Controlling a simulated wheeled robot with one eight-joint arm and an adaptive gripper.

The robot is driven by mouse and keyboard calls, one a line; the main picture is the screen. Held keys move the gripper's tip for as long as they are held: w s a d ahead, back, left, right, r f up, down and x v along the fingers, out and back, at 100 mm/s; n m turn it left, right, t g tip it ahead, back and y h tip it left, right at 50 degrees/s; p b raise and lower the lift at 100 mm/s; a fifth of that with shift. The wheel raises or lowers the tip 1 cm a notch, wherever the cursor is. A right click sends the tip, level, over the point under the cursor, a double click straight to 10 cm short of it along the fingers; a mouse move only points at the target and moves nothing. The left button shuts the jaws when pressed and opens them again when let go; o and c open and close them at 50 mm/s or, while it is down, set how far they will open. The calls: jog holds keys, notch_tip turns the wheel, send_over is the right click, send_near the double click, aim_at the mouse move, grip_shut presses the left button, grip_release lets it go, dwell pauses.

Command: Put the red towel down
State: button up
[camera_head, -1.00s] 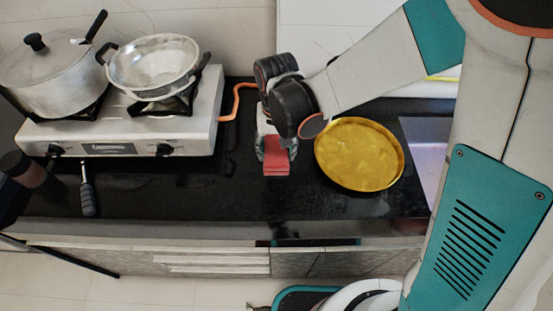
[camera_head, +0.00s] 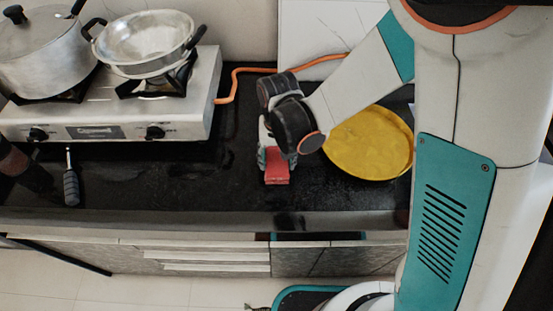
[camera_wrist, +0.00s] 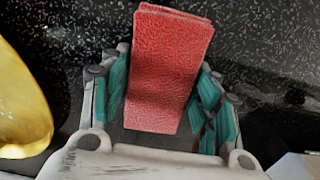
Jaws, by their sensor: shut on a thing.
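The red towel (camera_wrist: 168,68) is a folded, textured block between the teal-padded fingers of my gripper (camera_wrist: 165,92) in the wrist view. My gripper is shut on it. In the head view the red towel (camera_head: 277,166) shows below my gripper (camera_head: 277,158), over the black counter between the stove and the yellow plate. My wrist hides part of the gripper there. I cannot tell whether the towel's underside touches the counter.
A yellow plate (camera_head: 370,145) lies close to the right of the towel. A gas stove (camera_head: 105,118) at the left bears a lidded pot (camera_head: 45,60) and a metal pan (camera_head: 145,45). An orange hose (camera_head: 232,84) runs behind. Black counter (camera_head: 190,185) in front of the stove is mostly clear.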

aim_at(278, 158)
jog(key=shift+r, duration=0.15)
jog(key=shift+s+d, duration=0.1)
jog(key=shift+f, duration=0.2)
jog(key=o, duration=1.1)
notch_tip(278, 158, up, 12)
jog(key=p, duration=0.4)
jog(key=shift+r, duration=0.25)
jog(key=shift+p, duration=0.3)
